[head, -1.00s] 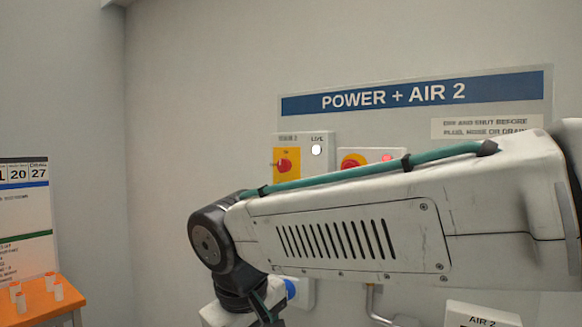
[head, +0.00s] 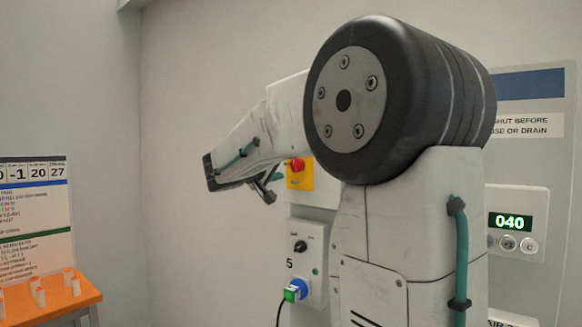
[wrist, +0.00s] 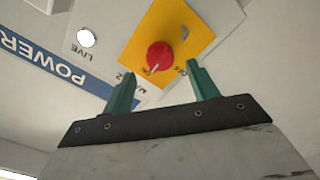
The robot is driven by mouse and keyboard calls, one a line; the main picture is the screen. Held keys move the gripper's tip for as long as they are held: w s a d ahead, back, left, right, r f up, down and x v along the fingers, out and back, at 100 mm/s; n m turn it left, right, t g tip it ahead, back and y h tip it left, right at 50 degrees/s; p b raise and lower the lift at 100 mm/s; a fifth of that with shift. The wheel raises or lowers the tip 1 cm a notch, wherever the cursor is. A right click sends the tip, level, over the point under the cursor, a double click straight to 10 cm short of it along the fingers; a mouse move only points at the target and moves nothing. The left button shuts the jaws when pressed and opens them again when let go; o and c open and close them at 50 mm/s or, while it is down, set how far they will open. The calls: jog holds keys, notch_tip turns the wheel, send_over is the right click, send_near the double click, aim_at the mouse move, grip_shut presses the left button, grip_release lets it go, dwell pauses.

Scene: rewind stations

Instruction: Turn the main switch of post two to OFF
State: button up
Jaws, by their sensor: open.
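The main switch is a red rotary knob (wrist: 160,57) on a yellow plate (wrist: 205,25) in the wrist view, which sees the panel turned over. The knob also shows small in the head view (head: 296,165), partly behind my arm. A pale mark shows on the knob's lower left edge in the wrist view; its exact setting is hard to read. My gripper (wrist: 161,71) is open and empty. Its two green fingers appear on either side of the knob's lower part, and I cannot tell whether they touch it. The white LIVE lamp (wrist: 86,38) beside the plate looks lit.
Below the switch are a small black selector (head: 301,246) and a blue plug (head: 298,289) with a cable. A display reading 040 (head: 510,222) is at right. My arm hides the panel's middle.

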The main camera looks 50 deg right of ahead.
aim_at(293, 166)
jog(key=d, duration=0.4)
jog(key=shift+w, duration=0.15)
jog(key=c, duration=1)
